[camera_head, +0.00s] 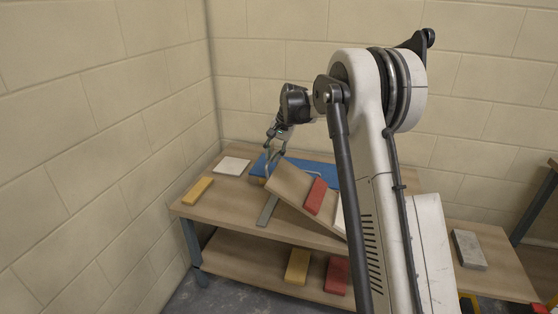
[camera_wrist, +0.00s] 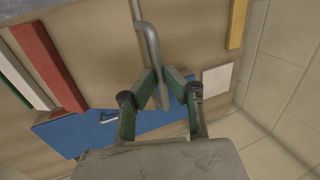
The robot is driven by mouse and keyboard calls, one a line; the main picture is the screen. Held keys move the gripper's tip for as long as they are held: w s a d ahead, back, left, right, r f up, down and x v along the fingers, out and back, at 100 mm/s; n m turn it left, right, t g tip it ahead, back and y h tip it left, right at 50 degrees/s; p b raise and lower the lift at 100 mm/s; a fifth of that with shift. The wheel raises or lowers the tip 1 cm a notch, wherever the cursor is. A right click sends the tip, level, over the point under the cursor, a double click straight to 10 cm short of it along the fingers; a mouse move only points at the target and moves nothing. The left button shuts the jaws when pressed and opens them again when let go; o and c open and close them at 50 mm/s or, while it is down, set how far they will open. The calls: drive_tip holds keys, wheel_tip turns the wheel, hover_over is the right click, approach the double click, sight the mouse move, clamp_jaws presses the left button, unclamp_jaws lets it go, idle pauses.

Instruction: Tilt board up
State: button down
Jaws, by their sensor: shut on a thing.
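The wooden board (camera_head: 287,184) is tilted on the workbench, its left end raised and its right end low. A red block (camera_head: 316,195) lies on it, with a white piece (camera_head: 340,214) further right, partly hidden by my arm. My gripper (camera_head: 275,148) is at the board's raised end. In the wrist view my gripper (camera_wrist: 168,84) is shut on a bent grey metal bar (camera_wrist: 150,45), which looks like a handle. The red block (camera_wrist: 48,65) and a white strip (camera_wrist: 20,82) show at the left there. Where the bar joins the board is unclear.
A blue panel (camera_head: 310,167) lies behind the board on the workbench (camera_head: 215,205). A white tile (camera_head: 231,166) and a yellow block (camera_head: 198,190) lie left. A grey strip (camera_head: 268,210) is by the raised end. Yellow (camera_head: 298,266) and red (camera_head: 337,275) blocks sit on the lower shelf. Walls stand close behind and left.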

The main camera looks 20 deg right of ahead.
drive_tip(key=shift+s+d+r+p, duration=0.2)
drive_tip(key=shift+s+d+r, duration=0.15)
drive_tip(key=shift+r, duration=0.2)
drive_tip(key=shift+s+d+r+p, duration=0.15)
drive_tip(key=shift+s+d+r, duration=0.15)
drive_tip(key=shift+d+r, duration=0.25)
drive_tip(key=shift+s+d+r+p, duration=0.2)
drive_tip(key=shift+s+d+r, duration=0.1)
drive_tip(key=shift+r, duration=0.3)
drive_tip(key=c, duration=2.4)
unclamp_jaws()
drive_tip(key=shift+s+d+r, duration=0.1)
drive_tip(key=shift+s, duration=0.05)
drive_tip(key=o, duration=0.6)
drive_tip(key=shift+d, duration=0.1)
drive_tip(key=shift+c, duration=0.2)
drive_tip(key=v, duration=1.2)
